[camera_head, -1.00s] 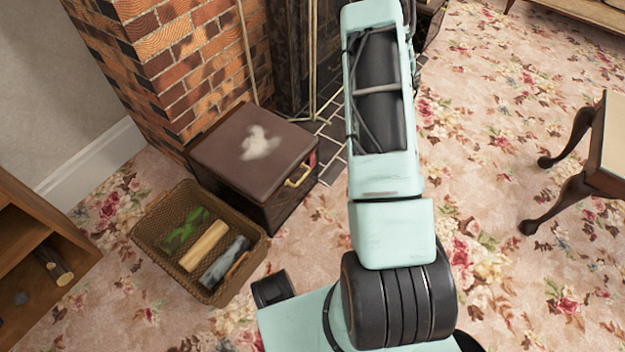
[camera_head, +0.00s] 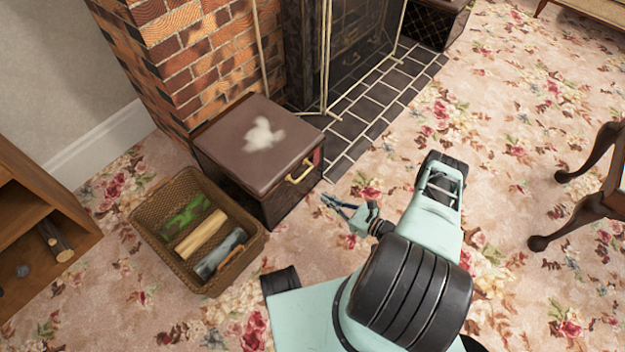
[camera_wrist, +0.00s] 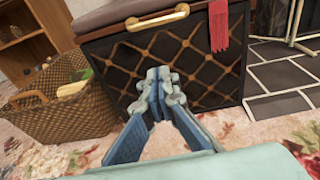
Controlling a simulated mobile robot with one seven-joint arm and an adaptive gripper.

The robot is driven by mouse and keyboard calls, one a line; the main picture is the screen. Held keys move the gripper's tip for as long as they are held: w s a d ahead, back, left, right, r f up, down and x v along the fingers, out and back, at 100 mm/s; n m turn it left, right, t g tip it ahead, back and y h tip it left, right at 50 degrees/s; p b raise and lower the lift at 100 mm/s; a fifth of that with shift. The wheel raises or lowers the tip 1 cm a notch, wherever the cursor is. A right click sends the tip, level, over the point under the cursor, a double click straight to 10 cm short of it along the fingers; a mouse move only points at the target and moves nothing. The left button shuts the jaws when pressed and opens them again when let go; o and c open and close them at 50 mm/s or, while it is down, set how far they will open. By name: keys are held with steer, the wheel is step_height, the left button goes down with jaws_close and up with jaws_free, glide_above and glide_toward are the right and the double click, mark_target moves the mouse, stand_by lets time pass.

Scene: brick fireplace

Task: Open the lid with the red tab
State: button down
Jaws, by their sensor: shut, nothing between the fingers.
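A dark box (camera_head: 290,205) with a brown padded lid (camera_head: 230,150) stands beside the brick fireplace; the lid lies closed on it. A pale patch marks the lid's top. The red tab (camera_wrist: 218,25) hangs from the lid's front edge, right of a gold handle (camera_wrist: 157,17), in the wrist view. In the head view only a bit of the red tab (camera_head: 317,157) shows. My gripper (camera_head: 324,199) is shut and empty, in front of the box and lower than the lid. In the wrist view my gripper (camera_wrist: 158,76) points at the box's lattice front, below the handle and tab.
A wicker basket (camera_head: 147,227) with logs stands left of the box. A wooden shelf (camera_head: 30,190) is at the left edge. A similar dark box (camera_head: 440,20) stands beyond the fireplace, and a dark-legged table (camera_head: 590,205) at right. Floral carpet between is clear.

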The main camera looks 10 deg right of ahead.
steer(key=shift+m, duration=0.3)
steer(key=b+x, duration=0.2)
steer(key=x, duration=0.8)
steer(key=shift+w+d+b, duration=0.15)
steer(key=shift+w+b, duration=0.1)
steer(key=shift+b, duration=0.1)
steer(key=shift+s+d+r, duration=0.1)
steer(key=shift+s+r, duration=0.05)
steer(key=shift+r, duration=0.5)
steer(key=shift+s+d+r, duration=0.15)
steer(key=shift+r, duration=0.5)
steer(key=shift+s+d+r, duration=0.1)
steer(key=shift+s+r, duration=0.05)
steer(key=shift+r, duration=0.5)
